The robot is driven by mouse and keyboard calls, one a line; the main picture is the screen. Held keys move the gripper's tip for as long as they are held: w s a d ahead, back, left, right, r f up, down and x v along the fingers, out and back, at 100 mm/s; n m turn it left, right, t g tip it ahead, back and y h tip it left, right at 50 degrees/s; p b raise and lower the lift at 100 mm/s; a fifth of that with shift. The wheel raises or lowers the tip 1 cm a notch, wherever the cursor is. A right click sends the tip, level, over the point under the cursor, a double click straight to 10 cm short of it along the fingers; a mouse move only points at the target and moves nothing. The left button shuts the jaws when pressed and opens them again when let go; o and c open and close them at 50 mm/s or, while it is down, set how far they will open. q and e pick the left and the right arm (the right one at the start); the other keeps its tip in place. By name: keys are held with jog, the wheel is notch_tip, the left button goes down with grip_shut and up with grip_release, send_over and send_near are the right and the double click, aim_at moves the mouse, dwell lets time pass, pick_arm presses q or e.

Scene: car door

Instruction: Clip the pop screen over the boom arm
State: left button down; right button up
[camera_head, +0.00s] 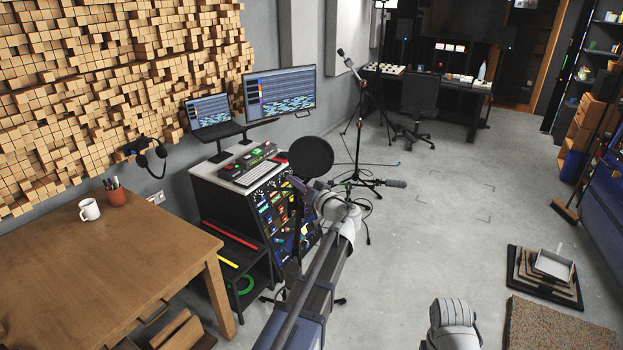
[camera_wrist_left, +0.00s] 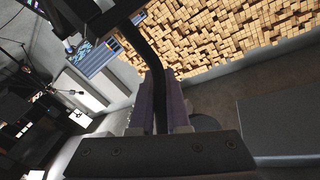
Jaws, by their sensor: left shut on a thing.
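The pop screen (camera_head: 311,157) is a round black disc, upright just above my left gripper (camera_head: 300,186) in the head view. In the left wrist view, my left gripper (camera_wrist_left: 160,105) is shut on the pop screen's curved black neck (camera_wrist_left: 146,50), which runs up between the fingers. A microphone (camera_head: 396,183) points right, just right of my left wrist. The boom arm behind it is mostly hidden by my wrist. I cannot tell whether the clip touches the boom.
A mixing-gear rack (camera_head: 262,205) stands behind the pop screen, and a wooden table (camera_head: 90,265) is at left. Another microphone stand (camera_head: 360,110) is farther back. The middle floor (camera_head: 440,235) is clear.

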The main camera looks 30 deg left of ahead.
dwell(0.3)
pick_arm(q)
notch_tip(320, 180, down, 6)
jog(key=b, duration=0.5)
jog(key=shift+b, duration=0.4)
jog(key=shift+f+b, duration=1.95)
jog(key=shift+b, duration=0.05)
dwell(1.1)
jog(key=c, duration=0.8)
grip_release()
jog(key=shift+r, duration=0.1)
